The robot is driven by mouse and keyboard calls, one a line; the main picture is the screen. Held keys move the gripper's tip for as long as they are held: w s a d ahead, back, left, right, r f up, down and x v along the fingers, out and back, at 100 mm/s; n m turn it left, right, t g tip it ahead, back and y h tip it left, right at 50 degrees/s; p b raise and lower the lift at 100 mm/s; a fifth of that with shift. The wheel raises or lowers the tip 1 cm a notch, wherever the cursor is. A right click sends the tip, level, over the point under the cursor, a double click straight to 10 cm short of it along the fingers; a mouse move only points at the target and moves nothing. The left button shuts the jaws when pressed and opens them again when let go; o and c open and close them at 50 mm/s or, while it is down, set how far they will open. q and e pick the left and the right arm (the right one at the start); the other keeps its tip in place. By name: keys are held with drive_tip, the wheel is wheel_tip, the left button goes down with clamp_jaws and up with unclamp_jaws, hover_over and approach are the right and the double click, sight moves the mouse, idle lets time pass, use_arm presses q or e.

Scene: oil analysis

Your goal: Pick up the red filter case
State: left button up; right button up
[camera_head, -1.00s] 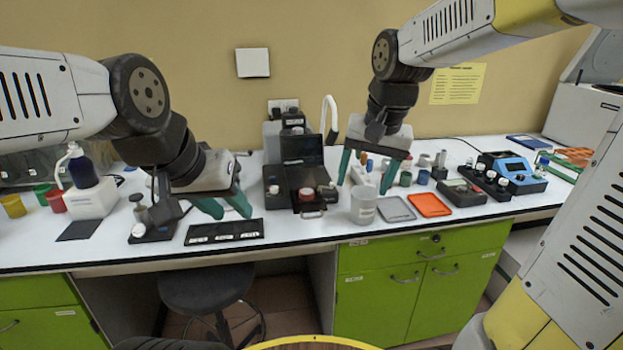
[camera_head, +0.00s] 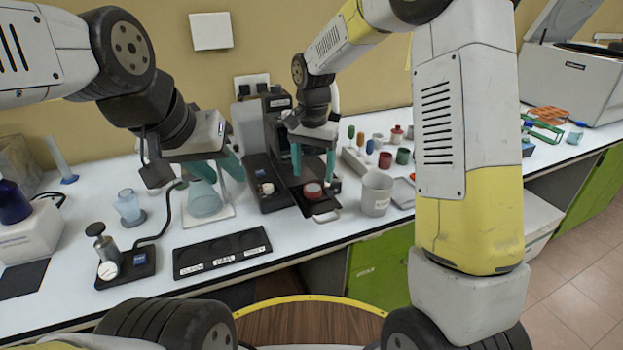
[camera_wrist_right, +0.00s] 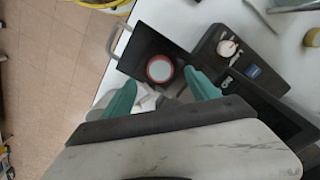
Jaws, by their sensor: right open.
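The red filter case (camera_head: 312,191), small and round with a pale top, sits on the dark pull-out tray (camera_head: 325,206) of the black instrument (camera_head: 270,170). In the right wrist view the case (camera_wrist_right: 160,69) shows as a red ring around a white disc, between and just beyond the fingertips. My right gripper (camera_head: 313,172) is open and empty above the tray, its teal fingers pointing down; it also shows in the right wrist view (camera_wrist_right: 160,80). My left gripper (camera_head: 220,170) is open and empty, above the bench near a glass flask (camera_head: 205,200).
A black three-slot plate (camera_head: 222,253) lies at the bench front. A grey-white beaker (camera_head: 376,194) stands right of the tray, with several coloured vials (camera_head: 369,147) behind it. A metal-topped device (camera_head: 108,255) stands at the left.

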sight(313, 188)
wheel_tip(313, 188, down, 5)
drive_tip(key=shift+r, duration=0.2)
drive_tip(key=shift+c, duration=0.2)
drive_tip(key=c, duration=1.4)
